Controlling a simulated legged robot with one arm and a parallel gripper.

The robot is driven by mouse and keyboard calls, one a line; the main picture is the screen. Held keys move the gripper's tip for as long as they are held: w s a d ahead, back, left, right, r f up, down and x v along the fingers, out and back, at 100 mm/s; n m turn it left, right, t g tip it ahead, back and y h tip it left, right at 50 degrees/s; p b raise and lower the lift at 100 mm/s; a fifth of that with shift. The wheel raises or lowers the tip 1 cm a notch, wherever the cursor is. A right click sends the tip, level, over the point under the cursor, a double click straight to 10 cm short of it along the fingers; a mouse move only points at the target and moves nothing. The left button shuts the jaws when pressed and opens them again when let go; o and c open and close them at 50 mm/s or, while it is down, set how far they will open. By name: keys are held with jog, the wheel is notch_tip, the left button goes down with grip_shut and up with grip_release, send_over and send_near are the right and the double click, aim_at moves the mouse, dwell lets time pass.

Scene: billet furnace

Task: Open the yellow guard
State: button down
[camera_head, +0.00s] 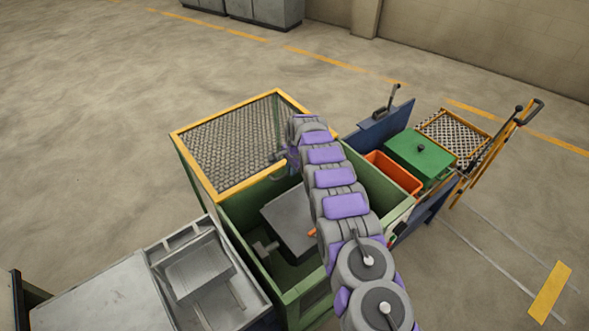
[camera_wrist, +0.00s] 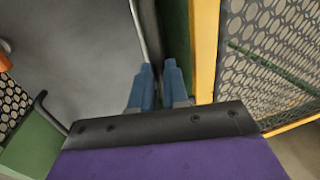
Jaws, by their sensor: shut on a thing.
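The yellow guard (camera_head: 195,128) is a yellow frame filled with grey mesh over the far part of a green open-topped box (camera_head: 262,285). The near part of the box is uncovered. The guard's yellow frame edge (camera_wrist: 205,50) and mesh stand to the right in the wrist view. A grey handle (camera_head: 279,171) shows at the guard's near edge, beside the end of my arm. In the wrist view, my gripper's blue fingers (camera_wrist: 160,78) are shut on a dark handle bar (camera_wrist: 147,30) beside the frame. My arm hides part of the handle and guard in the head view.
A grey slab (camera_head: 288,222) lies inside the box. A grey-topped unit (camera_head: 100,297) stands at the near left. An orange bin (camera_head: 393,172), a green lidded box (camera_head: 420,150) and a yellow cart frame (camera_head: 490,145) stand to the right.

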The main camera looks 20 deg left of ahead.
jog(key=shift+w+a+f, duration=0.1)
jog(key=shift+w+a, duration=0.1)
jog(key=shift+a, duration=0.25)
jog(key=c, duration=1.4)
grip_release()
jog(key=shift+d, duration=0.25)
jog(key=shift+o, duration=1.4)
jog(key=shift+a, duration=0.3)
notch_tip(320, 180, up, 17)
jog(key=s+d, duration=0.2)
jog(key=shift+d+p, duration=0.3)
jog(key=shift+p, duration=0.1)
